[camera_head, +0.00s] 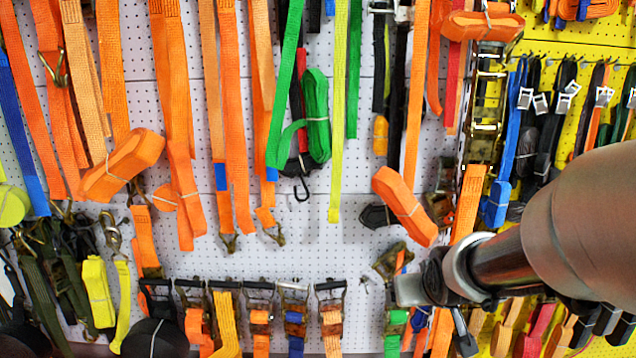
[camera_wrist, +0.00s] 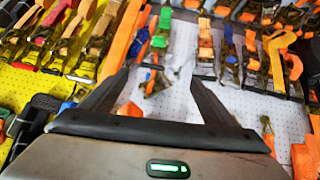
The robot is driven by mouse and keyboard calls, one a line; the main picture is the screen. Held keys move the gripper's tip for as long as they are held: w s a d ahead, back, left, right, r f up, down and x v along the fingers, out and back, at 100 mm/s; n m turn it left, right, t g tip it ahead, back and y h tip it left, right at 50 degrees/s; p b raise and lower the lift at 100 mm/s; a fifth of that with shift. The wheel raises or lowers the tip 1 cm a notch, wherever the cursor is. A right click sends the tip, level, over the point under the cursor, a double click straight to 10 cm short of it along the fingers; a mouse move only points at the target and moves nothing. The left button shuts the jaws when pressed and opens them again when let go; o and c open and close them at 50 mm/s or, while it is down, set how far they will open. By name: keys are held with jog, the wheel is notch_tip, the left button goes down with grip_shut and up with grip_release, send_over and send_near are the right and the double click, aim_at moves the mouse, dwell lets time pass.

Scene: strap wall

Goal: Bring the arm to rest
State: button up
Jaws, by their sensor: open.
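My arm (camera_head: 585,225) reaches in from the right in the head view. My gripper (camera_head: 408,290) is at its end, in front of the lower middle of the strap wall (camera_head: 350,245). In the wrist view my gripper (camera_wrist: 160,80) shows two dark fingers spread well apart. Nothing is held between them; white pegboard and hanging straps show in the gap behind. I cannot tell the exact distance from the fingertips to the wall. The arm hides part of the straps at the lower right in the head view.
Orange straps (camera_head: 175,90), a green strap bundle (camera_head: 317,115) and a row of ratchet buckles (camera_head: 258,300) hang on the white pegboard. A yellow pegboard (camera_head: 570,50) with more straps and buckles is at the right. Bare white board shows in the middle.

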jog(key=s+a+r+g+y, duration=0.1)
jog(key=s+a+r, duration=0.25)
jog(key=s, duration=0.65)
jog(key=s+a+r+g, duration=0.2)
jog(key=s+r, duration=0.2)
jog(key=s, duration=0.6)
notch_tip(320, 180, up, 24)
jog(key=p, duration=2.4)
jog(key=shift+f, duration=0.2)
